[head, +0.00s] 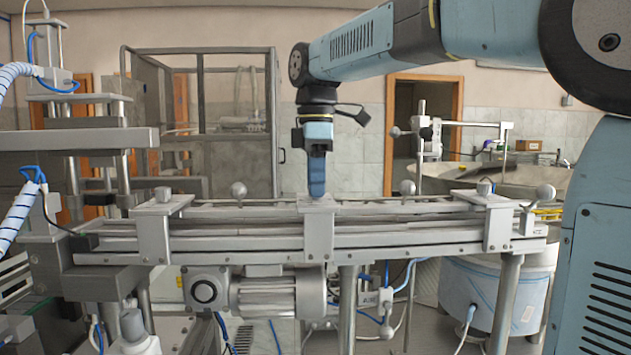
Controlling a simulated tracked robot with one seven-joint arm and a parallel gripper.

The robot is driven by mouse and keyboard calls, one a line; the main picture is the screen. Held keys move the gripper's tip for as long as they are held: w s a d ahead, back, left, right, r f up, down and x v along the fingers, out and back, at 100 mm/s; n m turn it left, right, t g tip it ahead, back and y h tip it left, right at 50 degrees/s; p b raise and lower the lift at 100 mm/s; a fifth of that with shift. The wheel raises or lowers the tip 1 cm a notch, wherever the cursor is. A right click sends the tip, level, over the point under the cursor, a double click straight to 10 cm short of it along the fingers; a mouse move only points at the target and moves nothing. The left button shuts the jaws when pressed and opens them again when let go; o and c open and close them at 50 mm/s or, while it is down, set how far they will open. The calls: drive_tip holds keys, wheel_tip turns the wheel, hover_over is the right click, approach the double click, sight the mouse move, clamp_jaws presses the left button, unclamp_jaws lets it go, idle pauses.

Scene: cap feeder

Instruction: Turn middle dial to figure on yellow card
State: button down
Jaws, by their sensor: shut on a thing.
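My gripper (316,188) points straight down over the middle bracket (319,222) of the metal feeder rail. Its blue fingers are closed at the bracket's top, where the middle dial sits hidden between or behind them. No figure on that dial can be read from here. A small grey block-like knob (163,194) stands on the left bracket, and a similar knob (485,187) stands on the right bracket. No yellow card with a readable figure can be made out; only a small yellow patch (548,212) shows past the right end of the rail.
The feeder rail (400,238) runs across the view, with round knobs (238,189) along its far side. A metal press stand (95,138) rises at the left. A large round bowl (500,178) stands behind at right. Space above the rail beside my gripper is clear.

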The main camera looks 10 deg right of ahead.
drive_tip(key=m, duration=1.4)
drive_tip(key=shift+m, duration=0.3)
drive_tip(key=m, duration=0.3)
drive_tip(key=shift+m, duration=0.3)
drive_tip(key=m, duration=0.3)
drive_tip(key=shift+m, duration=0.3)
drive_tip(key=m, duration=0.4)
drive_tip(key=shift+m, duration=1.8)
drive_tip(key=c, duration=0.8)
unclamp_jaws()
